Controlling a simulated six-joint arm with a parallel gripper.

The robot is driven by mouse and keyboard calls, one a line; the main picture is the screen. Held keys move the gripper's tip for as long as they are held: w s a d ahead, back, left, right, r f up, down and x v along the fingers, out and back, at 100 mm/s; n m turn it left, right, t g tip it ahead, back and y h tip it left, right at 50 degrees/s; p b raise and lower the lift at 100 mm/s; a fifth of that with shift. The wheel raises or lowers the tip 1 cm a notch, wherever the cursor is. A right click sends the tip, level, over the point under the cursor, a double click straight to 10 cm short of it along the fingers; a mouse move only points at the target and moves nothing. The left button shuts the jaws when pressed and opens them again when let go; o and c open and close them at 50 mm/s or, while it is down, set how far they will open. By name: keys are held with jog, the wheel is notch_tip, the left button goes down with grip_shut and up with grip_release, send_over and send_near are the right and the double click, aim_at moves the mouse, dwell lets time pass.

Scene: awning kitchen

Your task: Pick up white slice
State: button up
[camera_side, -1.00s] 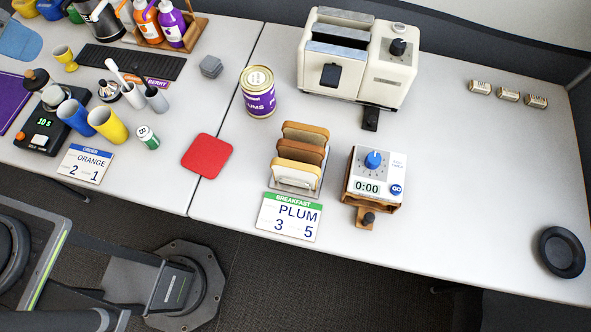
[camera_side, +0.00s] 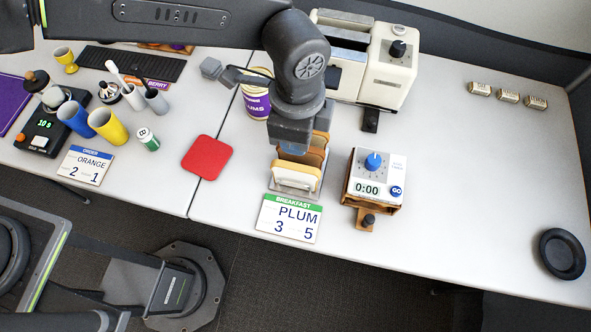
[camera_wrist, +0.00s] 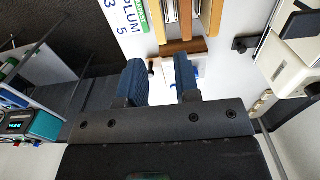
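The white slice (camera_side: 295,173) stands upright in the front of the wire rack (camera_side: 293,187) in the side view, pale with a tan edge. Two browner slices stand behind it, partly hidden by my gripper. My gripper (camera_side: 292,150) points down over the back of the rack in the side view. In the wrist view, its two blue fingers (camera_wrist: 160,80) are apart with nothing held between them. The slices' edges (camera_wrist: 185,16) show at the top of the wrist view, beyond the fingers. Which edge there is the white slice is hard to tell.
A timer box (camera_side: 375,178) stands right of the rack, and a PLUM card (camera_side: 289,219) lies in front. A toaster (camera_side: 392,70) and a purple-labelled can (camera_side: 255,104) stand behind. A red square (camera_side: 207,157) lies to the left. The right table is mostly clear.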

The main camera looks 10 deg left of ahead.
aim_at(296, 166)
notch_tip(296, 166, down, 14)
jog(key=shift+s+r, duration=0.15)
dwell(0.5)
jog(key=shift+c, duration=0.4)
jog(key=c, duration=0.4)
